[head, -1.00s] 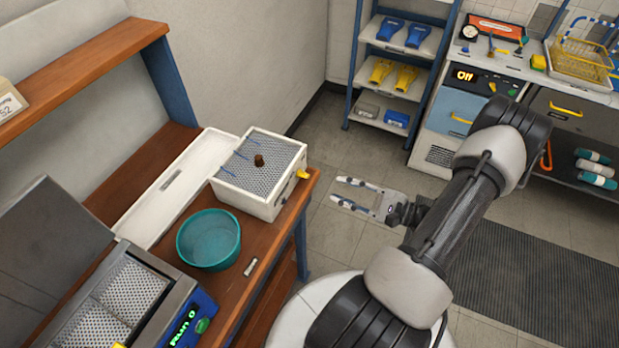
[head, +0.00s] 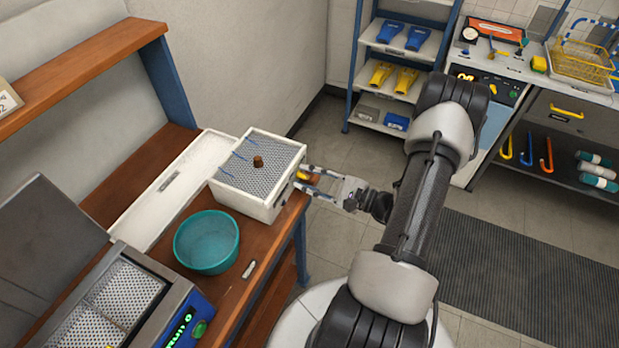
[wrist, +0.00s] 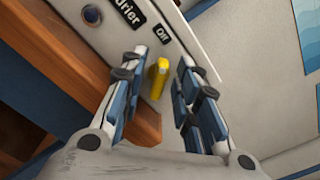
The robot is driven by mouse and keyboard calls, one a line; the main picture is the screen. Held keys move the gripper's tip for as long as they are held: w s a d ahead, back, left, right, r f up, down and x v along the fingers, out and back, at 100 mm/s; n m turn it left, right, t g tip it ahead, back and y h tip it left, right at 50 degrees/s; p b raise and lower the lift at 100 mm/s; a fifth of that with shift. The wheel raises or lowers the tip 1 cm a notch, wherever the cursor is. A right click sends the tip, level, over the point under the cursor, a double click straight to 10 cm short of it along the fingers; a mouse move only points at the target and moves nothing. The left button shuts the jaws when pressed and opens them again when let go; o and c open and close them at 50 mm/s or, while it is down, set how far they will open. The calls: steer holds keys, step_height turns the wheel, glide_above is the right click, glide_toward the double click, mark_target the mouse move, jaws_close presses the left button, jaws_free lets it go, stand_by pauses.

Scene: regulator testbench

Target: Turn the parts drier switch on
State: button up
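The parts drier (head: 240,200) is a white box with a perforated grey top, standing at the right end of the wooden bench. In the wrist view its front panel (wrist: 205,60) carries a "drier" label and an "Off" label. The yellow switch lever (wrist: 159,78) projects from the panel between my fingers. My gripper (wrist: 157,92) is open, with one finger on each side of the lever and gaps on both sides. In the head view my gripper (head: 308,182) is at the drier's right face, and its fingers partly cover the switch.
A teal bowl (head: 207,242), a white tray (head: 160,195) and a machine with a blue panel (head: 185,325) are on the bench near the drier. A small brown object (head: 258,161) lies on the drier's top. A shelf rack (head: 397,80) and a counter stand behind.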

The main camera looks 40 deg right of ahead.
jaws_close()
stand_by(0.5)
steer(key=m+p, duration=0.1)
steer(key=m, duration=0.3)
steer(key=shift+r+p, duration=0.1)
steer(key=shift+p, duration=0.2)
steer(key=m+p, duration=0.1)
steer(key=m, duration=0.2)
steer(key=shift+d+m, duration=0.15)
steer(key=shift+m, duration=0.15)
steer(key=m+p, duration=0.1)
steer(key=m, duration=0.3)
steer(key=shift+w+d+m, duration=0.1)
steer(key=shift+m, duration=0.2)
steer(key=shift+m+p, duration=0.6)
steer(key=shift+m, duration=1.2)
steer(key=shift+o, duration=0.7)
jaws_free()
